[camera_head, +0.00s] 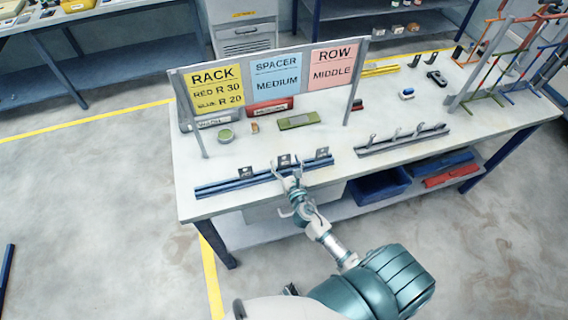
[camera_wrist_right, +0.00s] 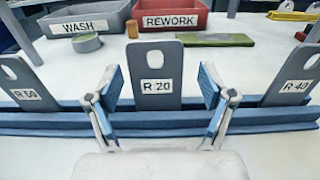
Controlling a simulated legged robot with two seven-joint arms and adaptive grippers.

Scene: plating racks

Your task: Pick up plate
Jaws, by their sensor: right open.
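Small grey plates stand upright in a blue rail (camera_head: 225,186) at the table's front left. In the right wrist view, the plate marked R 20 (camera_wrist_right: 155,68) is in the middle, with the plate marked R 50 (camera_wrist_right: 26,83) to the left and the plate marked R 40 (camera_wrist_right: 296,78) to the right. My right gripper (camera_wrist_right: 161,92) is open, with one finger on each side of the R 20 plate, apart from it. In the head view the right gripper (camera_head: 288,177) is at the rail's front side. My left gripper is not in view.
A sign board (camera_head: 271,79) reads red R 30, blue R 20, spacer medium, row middle. Behind the rail are a grey WASH bin (camera_wrist_right: 86,23), a red REWORK bin (camera_wrist_right: 170,18), a round green-topped tin (camera_head: 226,136) and a green block (camera_head: 298,121). A grey hooked rail (camera_head: 402,139) lies right.

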